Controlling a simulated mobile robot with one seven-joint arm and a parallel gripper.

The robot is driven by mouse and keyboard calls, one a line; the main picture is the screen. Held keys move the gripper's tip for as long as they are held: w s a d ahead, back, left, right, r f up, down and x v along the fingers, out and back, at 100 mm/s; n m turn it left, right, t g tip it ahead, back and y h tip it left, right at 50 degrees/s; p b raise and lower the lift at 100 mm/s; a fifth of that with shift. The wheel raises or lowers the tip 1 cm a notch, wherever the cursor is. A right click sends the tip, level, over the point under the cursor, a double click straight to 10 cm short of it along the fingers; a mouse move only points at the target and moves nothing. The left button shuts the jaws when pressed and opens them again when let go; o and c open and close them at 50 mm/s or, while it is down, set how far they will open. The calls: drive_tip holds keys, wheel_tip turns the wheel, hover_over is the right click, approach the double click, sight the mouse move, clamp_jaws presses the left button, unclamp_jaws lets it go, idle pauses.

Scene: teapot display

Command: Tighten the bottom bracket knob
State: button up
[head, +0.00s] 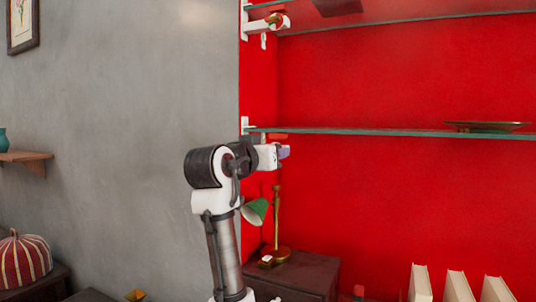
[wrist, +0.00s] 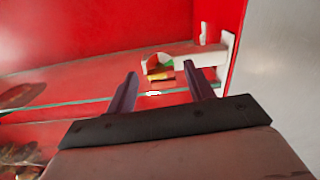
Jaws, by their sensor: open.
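The bottom bracket holds the lower glass shelf. Its white wall plate (head: 245,124) shows at the left end in the head view, but my arm hides most of the rest. In the wrist view the white bracket (wrist: 205,57) comes in from the right. Its round knob (wrist: 158,67), with red, green and gold tones, is at its left end. My gripper (head: 285,152) is just below the shelf in the head view. In the wrist view my gripper (wrist: 161,71) is open, with the knob seen between its two fingertips. I cannot tell whether they touch it.
The lower glass shelf (head: 380,132) carries a dark dish (head: 487,127). Another bracket (head: 268,22) holds the upper glass shelf. Below my gripper stand a green-shaded lamp (head: 277,225) and a dark cabinet (head: 310,274). Books (head: 458,286) stand at the lower right.

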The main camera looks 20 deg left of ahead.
drive_tip(key=s+a+b, duration=0.2)
drive_tip(key=s+b, duration=0.1)
drive_tip(key=s, duration=1)
drive_tip(key=shift+s+a+b, duration=0.3)
drive_tip(key=shift+a+b, duration=0.05)
